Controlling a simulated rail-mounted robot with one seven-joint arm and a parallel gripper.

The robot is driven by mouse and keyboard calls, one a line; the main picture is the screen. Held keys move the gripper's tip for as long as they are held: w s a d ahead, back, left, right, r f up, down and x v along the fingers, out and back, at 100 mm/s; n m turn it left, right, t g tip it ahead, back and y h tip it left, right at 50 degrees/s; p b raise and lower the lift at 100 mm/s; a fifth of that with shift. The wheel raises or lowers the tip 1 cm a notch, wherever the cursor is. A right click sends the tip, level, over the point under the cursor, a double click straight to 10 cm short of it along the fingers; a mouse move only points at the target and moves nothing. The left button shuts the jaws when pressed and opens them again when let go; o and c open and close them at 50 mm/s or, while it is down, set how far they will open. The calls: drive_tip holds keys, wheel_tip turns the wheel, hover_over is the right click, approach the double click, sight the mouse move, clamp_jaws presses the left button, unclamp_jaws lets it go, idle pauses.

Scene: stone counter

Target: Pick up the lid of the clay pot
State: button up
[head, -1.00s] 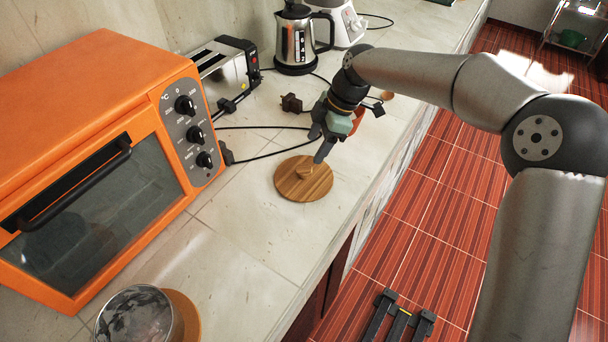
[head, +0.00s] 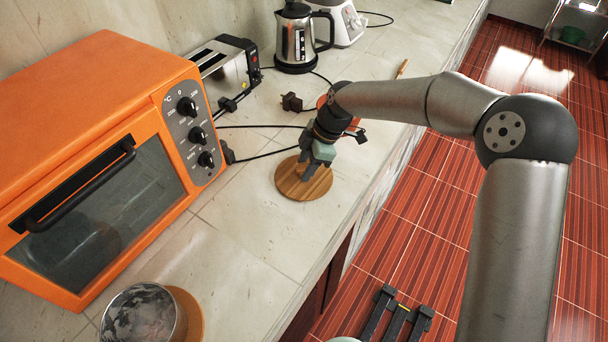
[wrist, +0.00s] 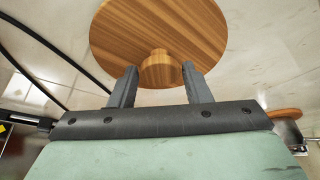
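The lid is a round wooden disc (head: 318,188) with a small round knob, lying flat on the counter in the head view. In the wrist view the lid (wrist: 150,28) fills the top middle, its knob (wrist: 160,70) facing me. My gripper (head: 306,172) is low over the lid in the head view and hides the knob. In the wrist view my gripper (wrist: 160,76) is open, one finger on each side of the knob, with visible gaps. An orange-red thing (head: 322,101) is mostly hidden behind my arm; I cannot tell whether it is the clay pot.
An orange toaster oven (head: 100,130) stands at the left, with a toaster (head: 222,62) and a kettle (head: 294,40) behind. A black cable (head: 262,127) runs near the lid. A metal bowl (head: 143,318) is at the front left. The counter between bowl and lid is clear.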

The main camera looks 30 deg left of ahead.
drive_tip(key=c, duration=0.5)
drive_tip(key=shift+c, duration=0.2)
drive_tip(key=shift+r, duration=0.1)
